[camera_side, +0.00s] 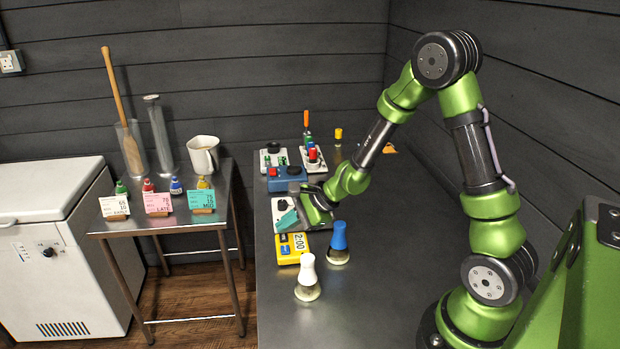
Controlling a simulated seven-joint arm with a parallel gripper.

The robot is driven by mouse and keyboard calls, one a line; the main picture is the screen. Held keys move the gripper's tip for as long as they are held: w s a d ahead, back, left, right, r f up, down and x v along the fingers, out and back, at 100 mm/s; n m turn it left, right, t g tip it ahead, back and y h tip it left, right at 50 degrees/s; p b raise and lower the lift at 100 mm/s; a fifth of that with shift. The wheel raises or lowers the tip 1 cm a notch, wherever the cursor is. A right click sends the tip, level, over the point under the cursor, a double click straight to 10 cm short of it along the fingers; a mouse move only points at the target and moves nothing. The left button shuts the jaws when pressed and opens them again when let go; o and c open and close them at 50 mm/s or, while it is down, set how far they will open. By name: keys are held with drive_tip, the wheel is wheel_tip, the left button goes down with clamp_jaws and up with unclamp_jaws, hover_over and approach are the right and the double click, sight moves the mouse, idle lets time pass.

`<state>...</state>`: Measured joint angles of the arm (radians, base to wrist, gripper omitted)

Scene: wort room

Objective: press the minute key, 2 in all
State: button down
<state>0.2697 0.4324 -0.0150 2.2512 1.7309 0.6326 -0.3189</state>
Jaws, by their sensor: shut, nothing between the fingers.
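The yellow timer (286,250) lies near the left edge of the steel bench, with a pale display that appears to read 2:00. Its individual keys are too small to tell apart, so I cannot pick out the minute key. My gripper (303,214) is shut and empty. It is just behind the timer in the picture, over or beside a white-and-grey device with a teal part (286,220). I cannot tell whether the fingers touch anything, as the hand partly hides that device.
A white-capped flask (306,279) and a blue-capped flask (338,244) stand close to the timer's right. Behind my gripper are a blue box (285,180) and small devices. The bench front is clear. A side table (170,222) holds cards, bottles and a jug.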

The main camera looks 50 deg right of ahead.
sight(291, 247)
drive_tip(key=shift+r, duration=2.5)
drive_tip(key=s+a+r+n+h, duration=0.1)
drive_tip(key=s+a+r+n, duration=0.1)
drive_tip(key=s+r+n, duration=0.5)
drive_tip(key=s+a+r+n+g+h, duration=0.1)
drive_tip(key=s+a+r+n, duration=0.2)
drive_tip(key=s+r+n, duration=0.4)
drive_tip(key=shift+s+a+r+n, duration=0.2)
drive_tip(key=shift+s+a+n, duration=0.15)
drive_tip(key=shift+s+n, duration=2)
